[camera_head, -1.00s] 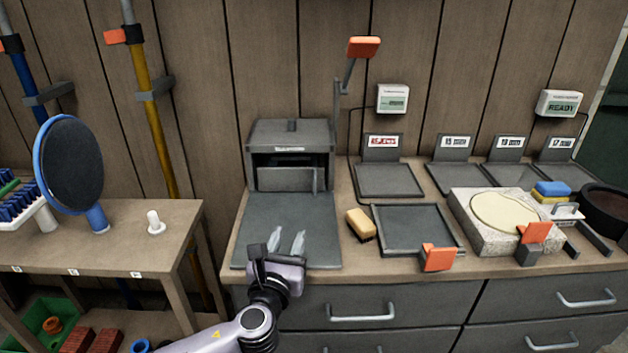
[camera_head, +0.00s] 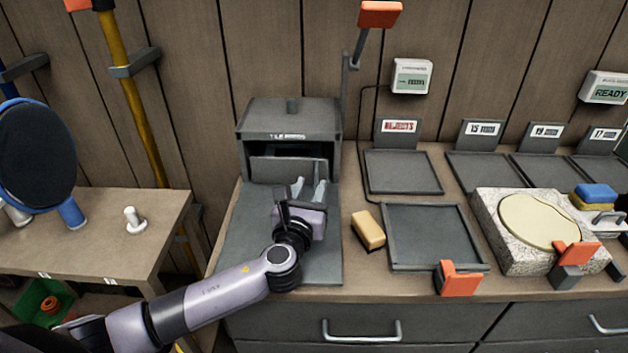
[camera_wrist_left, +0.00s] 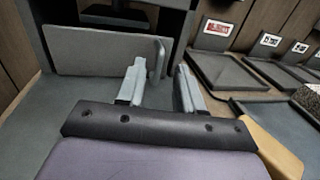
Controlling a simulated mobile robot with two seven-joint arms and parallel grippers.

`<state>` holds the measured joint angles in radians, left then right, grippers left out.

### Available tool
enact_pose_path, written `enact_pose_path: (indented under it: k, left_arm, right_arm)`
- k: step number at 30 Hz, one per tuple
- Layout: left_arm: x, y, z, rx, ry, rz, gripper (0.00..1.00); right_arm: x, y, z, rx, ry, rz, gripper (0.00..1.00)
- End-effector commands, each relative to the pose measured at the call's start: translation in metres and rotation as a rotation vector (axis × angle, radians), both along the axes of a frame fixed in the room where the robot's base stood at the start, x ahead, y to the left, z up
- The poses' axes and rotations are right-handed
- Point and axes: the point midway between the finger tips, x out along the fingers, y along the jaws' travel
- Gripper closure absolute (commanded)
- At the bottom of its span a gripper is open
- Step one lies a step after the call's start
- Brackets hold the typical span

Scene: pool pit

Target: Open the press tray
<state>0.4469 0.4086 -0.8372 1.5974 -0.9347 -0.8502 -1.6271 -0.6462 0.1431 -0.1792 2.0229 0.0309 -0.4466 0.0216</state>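The press (camera_head: 290,122) is a dark grey box with a lever topped by an orange grip (camera_head: 380,14), at the back of the bench. The press tray's grey front (camera_head: 287,168) shows below the dark opening, and a vertical handle stands at its right end. My left gripper (camera_head: 309,186) is just in front of the tray front, near that handle. In the left wrist view the fingers are apart with nothing between them, and the handle (camera_wrist_left: 160,58) stands just beyond, near the left finger. My right gripper is not in view.
A yellow sponge block (camera_head: 368,230) lies right of the gripper, beside an empty dark tray (camera_head: 433,237) with an orange clip. A round pale slab on a stone block (camera_head: 540,222) is farther right. The grey mat (camera_head: 322,262) before the press is clear.

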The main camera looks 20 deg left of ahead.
Motion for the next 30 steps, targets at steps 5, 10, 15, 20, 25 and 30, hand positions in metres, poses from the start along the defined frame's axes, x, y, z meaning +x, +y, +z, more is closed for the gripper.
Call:
enact_pose_path:
  k: [5,10,15,20,25,30]
  left_arm:
    - [0.022,0.002,0.0,-0.001,0.0,0.001,0.64]
    - [0.031,0.003,0.0,0.0,0.0,0.0,0.64]
    - [0.032,0.003,0.0,0.0,0.001,0.0,0.64]
    - [0.032,0.003,0.0,0.0,0.001,0.0,0.77]
    - [0.032,0.003,0.0,0.0,0.001,0.0,1.0]
    - [0.032,0.003,0.0,0.0,0.001,-0.001,1.0]
  right_arm:
    - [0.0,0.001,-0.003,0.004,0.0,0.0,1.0]
    - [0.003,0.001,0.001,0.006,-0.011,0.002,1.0]
    - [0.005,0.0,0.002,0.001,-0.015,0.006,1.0]
    - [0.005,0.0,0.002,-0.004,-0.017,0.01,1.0]
    - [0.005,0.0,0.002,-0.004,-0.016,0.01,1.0]
    - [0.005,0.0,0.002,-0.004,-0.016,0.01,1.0]
